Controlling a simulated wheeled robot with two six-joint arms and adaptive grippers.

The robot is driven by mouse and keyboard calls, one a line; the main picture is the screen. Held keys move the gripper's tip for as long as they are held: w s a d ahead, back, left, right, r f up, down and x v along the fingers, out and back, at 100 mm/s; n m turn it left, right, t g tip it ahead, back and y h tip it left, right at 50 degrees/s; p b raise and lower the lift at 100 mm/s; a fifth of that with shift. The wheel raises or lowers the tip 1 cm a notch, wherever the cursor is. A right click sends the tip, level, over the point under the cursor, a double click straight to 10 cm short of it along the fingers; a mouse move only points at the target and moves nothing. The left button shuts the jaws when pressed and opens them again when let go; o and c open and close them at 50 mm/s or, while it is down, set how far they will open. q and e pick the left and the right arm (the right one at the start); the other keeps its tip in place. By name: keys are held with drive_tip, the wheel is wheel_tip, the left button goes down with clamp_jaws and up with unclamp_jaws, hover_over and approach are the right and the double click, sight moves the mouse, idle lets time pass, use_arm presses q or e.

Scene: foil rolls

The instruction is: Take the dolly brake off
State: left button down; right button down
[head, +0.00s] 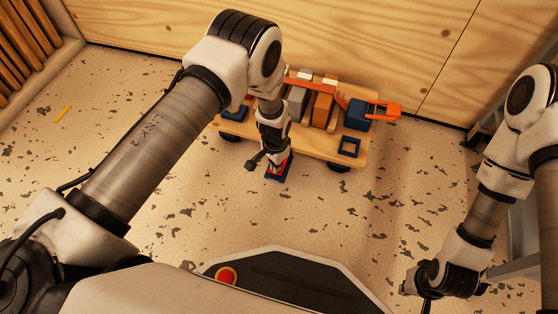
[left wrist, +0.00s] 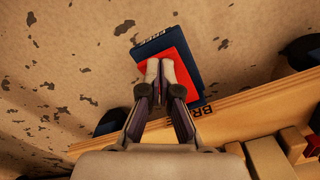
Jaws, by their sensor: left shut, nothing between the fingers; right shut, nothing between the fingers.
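The wooden dolly (head: 312,142) stands on dark wheels near the plywood wall in the head view. A red pedal (left wrist: 172,66) lies over a dark blue plate (left wrist: 158,43) that sticks out from the dolly's near edge; the plate has pale lettering that I cannot read surely. The blue plate also shows in the head view (head: 284,176), partly hidden by my left gripper. My left gripper (left wrist: 160,68) is shut and empty, with its fingertips over the red pedal; I cannot tell whether they touch. My right gripper (head: 424,302) is shut, low at the right, partly cut off.
The dolly carries a grey box (head: 297,104), an orange box (head: 322,108) and a blue block (head: 357,114), with an orange bar (head: 330,90) across them. Floor in front of the dolly is clear.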

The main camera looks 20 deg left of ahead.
use_arm(q)
drive_tip(key=shift+f, duration=0.4)
wheel_tip(320, 180, up, 7)
drive_tip(key=p, duration=0.7)
drive_tip(key=shift+r, duration=0.15)
